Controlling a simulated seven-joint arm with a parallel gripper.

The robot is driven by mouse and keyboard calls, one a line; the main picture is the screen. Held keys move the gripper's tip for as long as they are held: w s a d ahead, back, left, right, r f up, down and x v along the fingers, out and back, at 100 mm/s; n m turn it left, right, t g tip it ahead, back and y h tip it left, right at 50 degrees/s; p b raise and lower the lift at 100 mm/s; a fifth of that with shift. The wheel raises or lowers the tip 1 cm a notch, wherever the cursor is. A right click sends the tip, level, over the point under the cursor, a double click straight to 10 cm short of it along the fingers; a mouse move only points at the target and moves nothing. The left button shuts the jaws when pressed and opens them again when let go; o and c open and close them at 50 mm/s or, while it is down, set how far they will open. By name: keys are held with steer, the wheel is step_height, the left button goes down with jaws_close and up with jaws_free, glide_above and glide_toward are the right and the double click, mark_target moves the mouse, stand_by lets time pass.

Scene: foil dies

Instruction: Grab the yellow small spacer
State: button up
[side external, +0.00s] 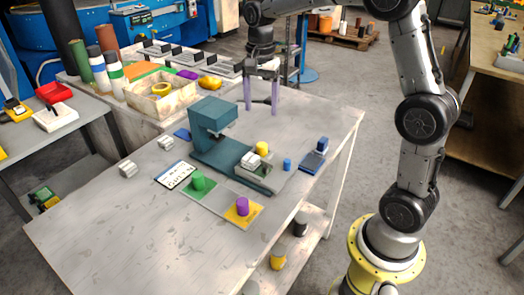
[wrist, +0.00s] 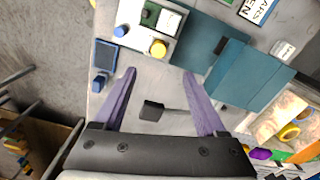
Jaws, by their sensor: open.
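My gripper (side external: 261,111) points down with two purple fingers spread wide, at the far side of the table behind the spacer. In the wrist view my gripper (wrist: 160,72) is open, with no object held. The spacer is apart from both fingers; its base is partly hidden in the side view.
A small blue cylinder (side external: 287,164) and a blue stand (side external: 314,160) are right of the spacer. A pale part (side external: 250,161) sits on the press bed. A dark block (wrist: 152,110) with a handle lies below my fingers. Green (side external: 198,180) and purple (side external: 242,206) cylinders stand nearer.

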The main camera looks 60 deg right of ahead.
mark_target(262, 144)
step_height(262, 144, down, 13)
steer(key=shift+s, duration=0.15)
stand_by(0.4)
jaws_close()
stand_by(0.3)
steer(key=shift+d, duration=0.1)
